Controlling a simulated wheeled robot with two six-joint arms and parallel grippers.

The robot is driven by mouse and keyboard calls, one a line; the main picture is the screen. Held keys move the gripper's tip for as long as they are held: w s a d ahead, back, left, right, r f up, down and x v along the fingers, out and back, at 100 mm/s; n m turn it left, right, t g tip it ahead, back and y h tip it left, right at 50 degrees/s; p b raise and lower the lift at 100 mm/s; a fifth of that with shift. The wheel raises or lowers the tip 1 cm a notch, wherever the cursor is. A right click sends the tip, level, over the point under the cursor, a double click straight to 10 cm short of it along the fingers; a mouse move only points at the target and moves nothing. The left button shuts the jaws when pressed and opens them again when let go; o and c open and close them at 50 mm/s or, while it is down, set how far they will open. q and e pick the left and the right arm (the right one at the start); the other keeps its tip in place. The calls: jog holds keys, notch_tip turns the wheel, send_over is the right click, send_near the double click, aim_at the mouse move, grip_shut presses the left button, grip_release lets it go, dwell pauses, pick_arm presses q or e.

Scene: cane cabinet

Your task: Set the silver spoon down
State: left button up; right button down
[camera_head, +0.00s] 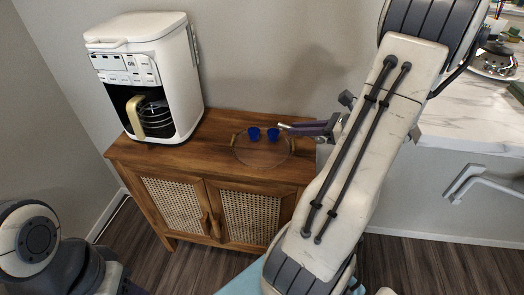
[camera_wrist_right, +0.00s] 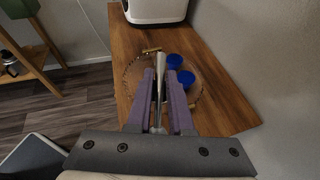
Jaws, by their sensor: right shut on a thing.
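My right gripper (camera_head: 302,128), with purple fingers, is shut on the silver spoon (camera_wrist_right: 159,62) above the right part of the cabinet top. In the right wrist view the spoon stands out forward from between the fingers, and part of it is hidden by them. Only a small pale end shows in the head view. Below is a clear round tray (camera_head: 247,160) with gold handles. The spoon's end overlaps the tray in view; I cannot tell whether it touches. My left arm is partly in view at the lower left, but its gripper is not.
Two blue cups (camera_head: 254,133) (camera_head: 273,134) stand on the tray, close beside the spoon. A white coffee maker (camera_head: 150,75) stands at the cabinet's left end. The wooden cabinet top (camera_head: 215,140) is clear between it and the tray. A wall runs behind. A marble counter (camera_head: 465,115) is at right.

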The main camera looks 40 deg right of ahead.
jog(key=b, duration=0.2)
send_over(261, 154)
notch_tip(261, 154, down, 7)
jog(key=shift+r, duration=0.1)
jog(key=shift+f+b, duration=0.35)
jog(key=shift+f, duration=1.6)
jog(key=shift+f, duration=0.15)
jog(key=c, duration=0.8)
grip_release()
